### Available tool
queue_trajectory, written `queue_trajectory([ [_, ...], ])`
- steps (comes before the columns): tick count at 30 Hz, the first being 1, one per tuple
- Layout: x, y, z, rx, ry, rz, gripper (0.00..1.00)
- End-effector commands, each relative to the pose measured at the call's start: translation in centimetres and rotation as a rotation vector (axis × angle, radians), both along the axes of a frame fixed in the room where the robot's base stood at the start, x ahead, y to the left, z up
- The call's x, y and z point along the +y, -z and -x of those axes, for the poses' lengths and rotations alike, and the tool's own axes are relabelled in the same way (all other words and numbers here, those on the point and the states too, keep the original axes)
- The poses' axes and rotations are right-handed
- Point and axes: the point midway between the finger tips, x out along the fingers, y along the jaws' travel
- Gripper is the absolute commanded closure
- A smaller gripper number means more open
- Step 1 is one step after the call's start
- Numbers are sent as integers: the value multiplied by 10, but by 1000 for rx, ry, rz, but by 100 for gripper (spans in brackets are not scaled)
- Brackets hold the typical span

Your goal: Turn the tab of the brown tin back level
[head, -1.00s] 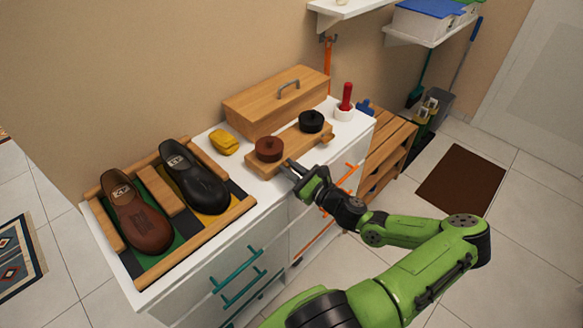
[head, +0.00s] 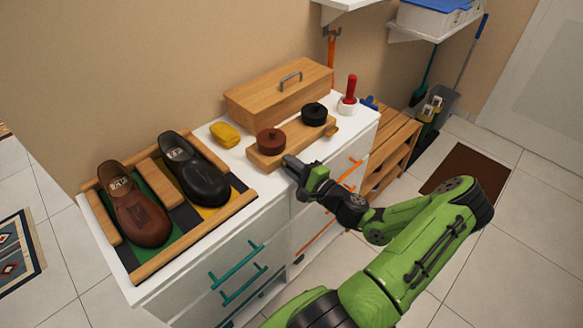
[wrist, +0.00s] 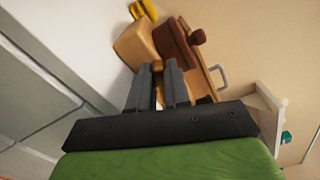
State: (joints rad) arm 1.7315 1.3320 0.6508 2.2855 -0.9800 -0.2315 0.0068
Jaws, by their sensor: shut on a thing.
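The brown tin (head: 271,141), round with a small knob on its lid, stands on a wooden board (head: 297,146) on the white cabinet top. In the wrist view the tin (wrist: 172,42) is tilted, just beyond my fingertips. My gripper (head: 287,160) is at the tin's front side, low by the board's front edge. In the wrist view its two black fingers (wrist: 159,66) have a narrow gap between them and are shut on the tin's tab. The tab itself is hidden by the fingers, so its angle cannot be read.
A black tin (head: 314,114) stands on the same board. Behind is a wooden box (head: 280,92) with a metal handle. A yellow sponge (head: 225,134) and a tray with brown and black shoes (head: 194,171) are left. A red-handled item (head: 350,92) stands right.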

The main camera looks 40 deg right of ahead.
Motion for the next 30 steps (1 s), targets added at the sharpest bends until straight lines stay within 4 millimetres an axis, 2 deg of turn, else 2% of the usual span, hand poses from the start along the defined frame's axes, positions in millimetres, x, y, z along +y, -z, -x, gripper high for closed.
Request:
queue_trajectory([
  [12,1,6,0,-7,-3,281,100],
  [30,1,5,0,-9,-2,369,100],
])
